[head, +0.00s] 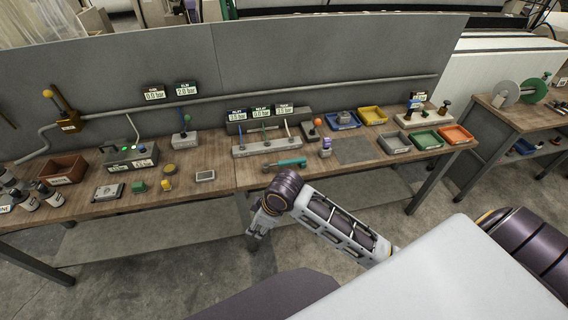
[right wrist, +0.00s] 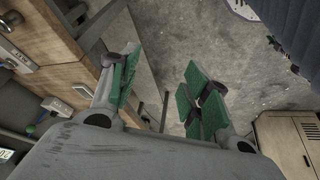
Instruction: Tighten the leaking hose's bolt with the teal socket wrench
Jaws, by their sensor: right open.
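The teal socket wrench (head: 291,163) lies on the wooden bench, in front of the grey manifold block (head: 266,146). Several short hoses stand up from this block, with a row of small pressure displays (head: 262,112) behind them. Which hose leaks, and its bolt, are too small to tell. My right gripper (head: 256,236) hangs in front of the bench's front edge, below and left of the wrench and apart from it. In the right wrist view my right gripper (right wrist: 160,88) has its green-padded fingers spread with only floor between them. My left gripper is not in view.
A brown bin (head: 63,170) and dark bottles stand at the bench's left. Blue, yellow, green and orange trays (head: 456,136) stand at its right. A red-knobbed lever (head: 316,123) rises right of the manifold. A grey mat (head: 353,150) is bare.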

